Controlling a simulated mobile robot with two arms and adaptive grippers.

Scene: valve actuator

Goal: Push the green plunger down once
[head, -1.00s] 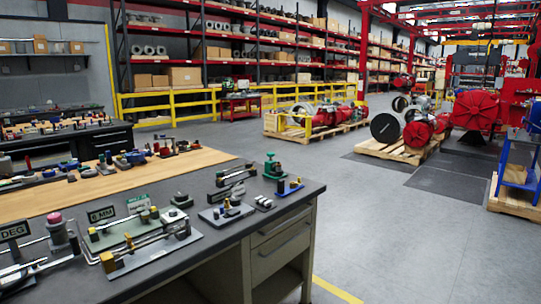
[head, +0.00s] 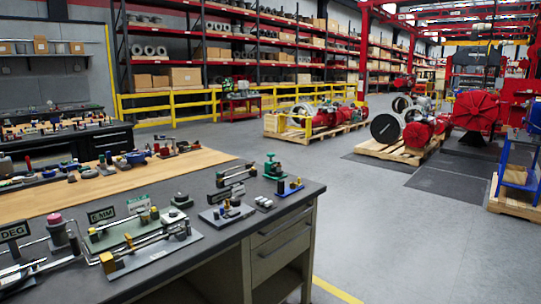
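A small green device with an upright top (head: 273,168) stands on the dark workbench top near its far right corner. It is the only green upright piece I can make out that could be the plunger, and it is too small to tell the plunger from its body. It stands upright with nothing touching it from above. Neither of my grippers shows in the head view.
The grey workbench (head: 215,258) fills the lower left. Near the green device are a block with blue and gold pins (head: 289,187) and a plate with dark cylinders (head: 227,214). Long rod fixtures (head: 150,250) lie further left. Open floor (head: 390,235) is on the right.

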